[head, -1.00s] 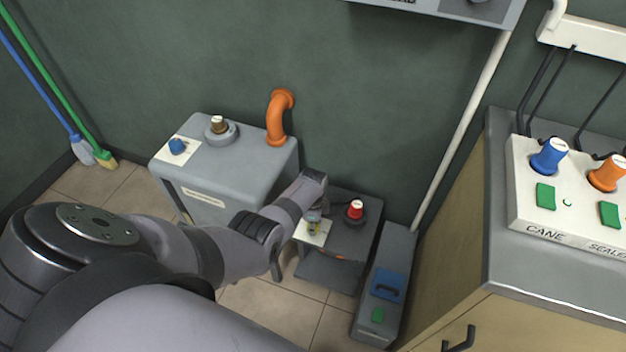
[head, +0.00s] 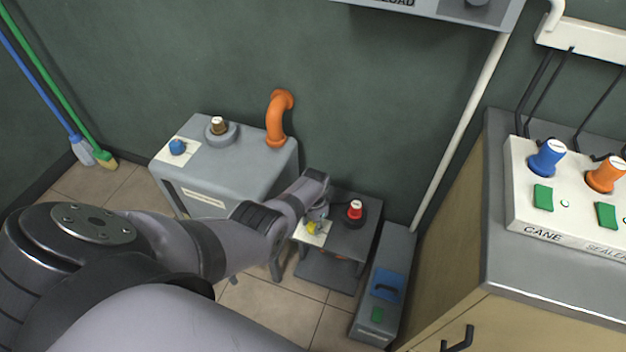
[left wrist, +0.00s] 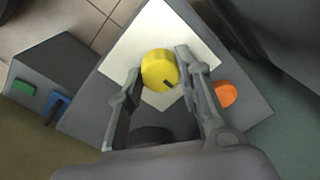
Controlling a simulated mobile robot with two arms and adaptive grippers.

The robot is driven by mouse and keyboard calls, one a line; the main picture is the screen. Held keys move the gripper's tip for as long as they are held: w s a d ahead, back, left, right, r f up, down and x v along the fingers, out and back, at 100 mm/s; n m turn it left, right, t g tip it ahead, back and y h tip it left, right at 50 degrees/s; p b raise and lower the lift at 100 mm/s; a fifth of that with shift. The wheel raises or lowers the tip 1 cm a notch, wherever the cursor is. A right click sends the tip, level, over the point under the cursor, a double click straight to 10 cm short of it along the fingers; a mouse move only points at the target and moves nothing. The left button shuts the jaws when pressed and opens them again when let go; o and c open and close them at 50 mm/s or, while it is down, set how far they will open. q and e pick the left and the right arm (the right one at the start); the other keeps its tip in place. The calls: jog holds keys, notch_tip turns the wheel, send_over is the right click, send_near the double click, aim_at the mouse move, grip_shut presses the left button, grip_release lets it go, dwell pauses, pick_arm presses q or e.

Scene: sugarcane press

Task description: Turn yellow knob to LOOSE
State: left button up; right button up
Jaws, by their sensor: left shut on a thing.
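The yellow knob (head: 312,228) sits on a white plate (head: 303,236) on top of a low grey stand (head: 345,240). The left wrist view shows it close up (left wrist: 158,68), round, with a dark mark at its lower right edge. My left gripper (head: 316,216) reaches down to the knob from above. In the left wrist view its two fingers (left wrist: 160,62) lie on either side of the knob, shut on it. I cannot read any label on the plate. My right gripper is not in view.
A red knob (head: 355,210) stands on the same stand, close to the right of my gripper. A grey cabinet (head: 235,160) with an orange pipe (head: 275,120) is to the left. A box with a blue handle (head: 386,286) is at the right, by the counter (head: 500,240).

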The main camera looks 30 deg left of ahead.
aim_at(314, 226)
pick_arm(q)
jog(key=shift+s, duration=0.1)
dwell(0.4)
jog(key=o, duration=1.1)
jog(key=shift+o, duration=0.2)
notch_tip(314, 226, up, 12)
jog(key=shift+d, duration=0.15)
dwell(0.4)
